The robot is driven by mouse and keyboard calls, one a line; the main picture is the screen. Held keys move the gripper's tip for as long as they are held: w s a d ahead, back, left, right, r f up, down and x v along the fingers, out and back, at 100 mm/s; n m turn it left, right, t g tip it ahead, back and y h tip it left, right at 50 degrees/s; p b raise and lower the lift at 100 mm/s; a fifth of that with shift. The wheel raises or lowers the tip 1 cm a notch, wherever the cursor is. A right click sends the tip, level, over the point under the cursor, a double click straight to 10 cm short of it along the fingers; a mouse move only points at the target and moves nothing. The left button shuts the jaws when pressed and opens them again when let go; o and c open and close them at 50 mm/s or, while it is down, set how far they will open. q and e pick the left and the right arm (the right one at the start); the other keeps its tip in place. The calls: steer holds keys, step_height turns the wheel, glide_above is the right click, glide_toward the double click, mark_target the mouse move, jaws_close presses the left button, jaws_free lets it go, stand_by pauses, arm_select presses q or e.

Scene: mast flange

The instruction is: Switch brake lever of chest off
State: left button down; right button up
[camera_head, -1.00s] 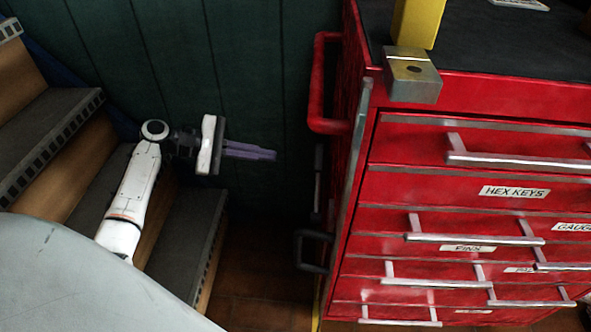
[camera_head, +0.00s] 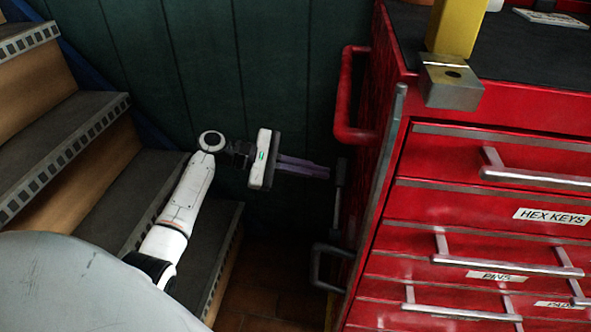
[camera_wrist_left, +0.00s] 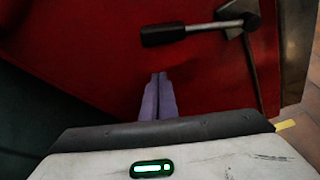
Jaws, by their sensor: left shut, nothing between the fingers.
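The red tool chest (camera_head: 480,205) stands at the right in the head view. On its left side is the brake lever (camera_head: 341,172), with a dark grip and metal shaft. The wrist view shows the lever (camera_wrist_left: 165,34) more closely, its shaft running right to a metal pivot. My left gripper (camera_head: 328,174) points right toward the chest's side, its purple fingers shut and empty. In the head view its tips appear right beside the lever; in the wrist view the tips (camera_wrist_left: 157,76) lie below the grip, apart from it in the picture. My right gripper is out of view.
A red side handle (camera_head: 344,95) juts out above the lever. A dark bracket-like handle (camera_head: 318,268) sticks out below it. Stairs (camera_head: 80,135) rise at the left, and a dark green wall (camera_head: 290,60) stands behind. A yellow post (camera_head: 458,25) stands on the chest top.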

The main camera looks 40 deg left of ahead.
mark_target(339, 197)
arm_select(q)
steer(key=shift+s+d+r, duration=0.15)
steer(key=shift+d+r, duration=0.5)
steer(key=shift+r, duration=0.05)
steer(key=shift+s+d+r, duration=0.15)
steer(key=shift+d+r, duration=0.45)
steer(key=shift+r, duration=0.1)
